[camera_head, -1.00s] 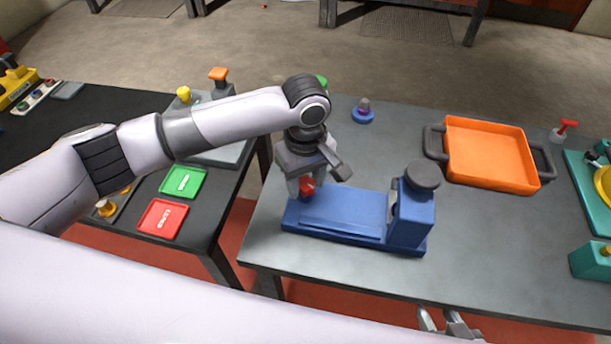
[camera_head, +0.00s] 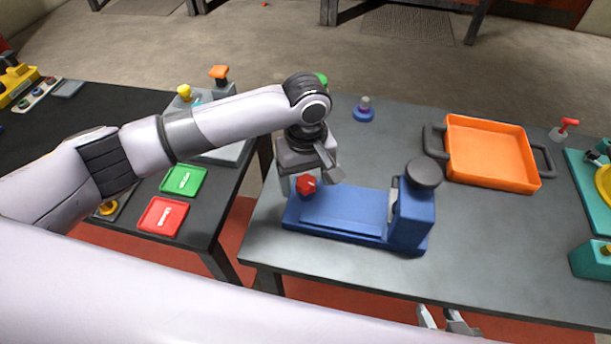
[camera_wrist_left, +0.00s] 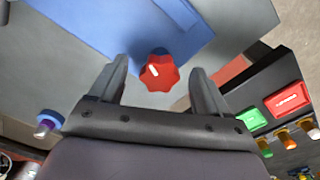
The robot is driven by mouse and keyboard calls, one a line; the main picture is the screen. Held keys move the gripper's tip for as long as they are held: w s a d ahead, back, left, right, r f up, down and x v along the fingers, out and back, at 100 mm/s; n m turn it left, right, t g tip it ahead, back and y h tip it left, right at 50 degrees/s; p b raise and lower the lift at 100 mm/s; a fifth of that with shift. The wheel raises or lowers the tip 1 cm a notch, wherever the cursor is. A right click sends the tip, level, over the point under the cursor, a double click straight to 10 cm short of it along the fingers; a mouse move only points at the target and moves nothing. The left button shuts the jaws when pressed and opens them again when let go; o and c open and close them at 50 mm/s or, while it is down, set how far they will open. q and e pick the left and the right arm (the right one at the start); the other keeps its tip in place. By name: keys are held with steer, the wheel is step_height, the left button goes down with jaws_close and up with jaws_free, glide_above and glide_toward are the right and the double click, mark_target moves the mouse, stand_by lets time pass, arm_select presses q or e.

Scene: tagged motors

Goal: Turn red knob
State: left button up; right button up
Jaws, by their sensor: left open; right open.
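The red knob (camera_head: 306,184) stands at the left end of a blue fixture (camera_head: 342,212) on the grey table. My left gripper (camera_head: 304,176) is above and around it, pointing down, with part of its fingers hidden. In the left wrist view the red knob (camera_wrist_left: 158,74), with a white mark on its top, sits between the spread fingers of my left gripper (camera_wrist_left: 158,66). Gaps show on both sides of it, so the fingers are apart from it. My right gripper (camera_head: 447,320) is open and empty at the bottom edge of the head view.
An orange tray (camera_head: 490,152) with dark handles lies at the back right. A small blue and purple piece (camera_head: 363,109) stands behind. Green (camera_head: 184,180) and red (camera_head: 162,216) trays lie on the left table.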

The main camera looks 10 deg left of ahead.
mark_target(306, 181)
arm_select(q)
steer(key=m, duration=0.6)
steer(key=shift+m, duration=0.4)
steer(key=m, duration=0.5)
steer(key=shift+a, duration=0.1)
steer(key=c, duration=1)
steer(key=n, duration=0.3)
steer(key=o, duration=1)
steer(key=shift+r, duration=4)
